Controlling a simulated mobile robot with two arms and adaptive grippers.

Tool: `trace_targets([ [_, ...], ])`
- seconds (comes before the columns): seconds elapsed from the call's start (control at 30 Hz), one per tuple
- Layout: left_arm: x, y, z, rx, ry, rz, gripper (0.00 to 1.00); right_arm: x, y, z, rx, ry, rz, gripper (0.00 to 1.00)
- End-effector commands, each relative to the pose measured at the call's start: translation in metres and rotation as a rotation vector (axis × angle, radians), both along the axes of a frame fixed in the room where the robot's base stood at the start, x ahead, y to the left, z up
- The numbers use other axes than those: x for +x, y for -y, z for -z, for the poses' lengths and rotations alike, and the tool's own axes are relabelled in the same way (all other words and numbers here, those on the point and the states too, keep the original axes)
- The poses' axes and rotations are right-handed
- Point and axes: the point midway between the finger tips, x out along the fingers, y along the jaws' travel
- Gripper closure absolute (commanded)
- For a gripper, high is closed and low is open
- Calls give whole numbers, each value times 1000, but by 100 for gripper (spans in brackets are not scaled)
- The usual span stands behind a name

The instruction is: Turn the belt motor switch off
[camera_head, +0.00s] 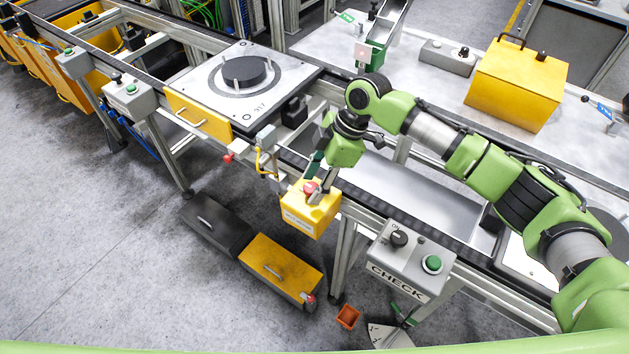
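No label I can read names a belt motor switch. A grey control box (408,270) marked CHECK is on the front of the conveyor, with a black rotary knob (397,239) beside an ON mark and a green button (432,264). To its left is a yellow box (308,212) with a red button (310,187) on top; its label is too small to read. My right gripper (319,181) points down over this yellow box, close to the red button. Its fingers look apart, with nothing visibly held; contact with the button cannot be told. My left gripper is not seen.
A pallet (204,84) with a dark disc sits on the conveyor at the left. Another grey switch box (130,97) is farther left. A yellow case (515,84) and a grey box (447,57) stand on the back table.

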Motion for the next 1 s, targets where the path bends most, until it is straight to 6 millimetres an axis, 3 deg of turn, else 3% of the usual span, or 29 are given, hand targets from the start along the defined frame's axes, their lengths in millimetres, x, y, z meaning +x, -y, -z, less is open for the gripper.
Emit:
trace_targets([
  [0.27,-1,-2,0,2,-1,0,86,2,4,-10,0,3,1,58],
  [0.7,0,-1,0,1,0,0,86,7,37,-90,-1,3,1,58],
  [1.0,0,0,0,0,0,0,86,8,45,-111,0,0,0,58],
])
